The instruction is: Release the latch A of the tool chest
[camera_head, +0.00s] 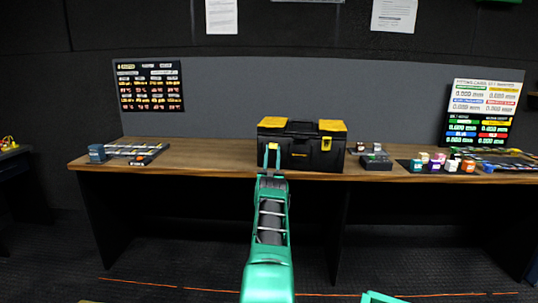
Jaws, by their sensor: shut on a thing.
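The tool chest (302,155) is black with yellow lid corners and stands on the wooden bench. It has a yellow latch at its front left (273,147) and another at its front right (326,143). No letter is readable on either, so I cannot tell from markings which is latch A. The fingers and wrist hide part of the chest's lower left front. The lid looks closed.
The wooden bench (215,158) is clear left of the chest. A small dark case (376,162) stands right of the chest, then several coloured small boxes. A panel stands behind.

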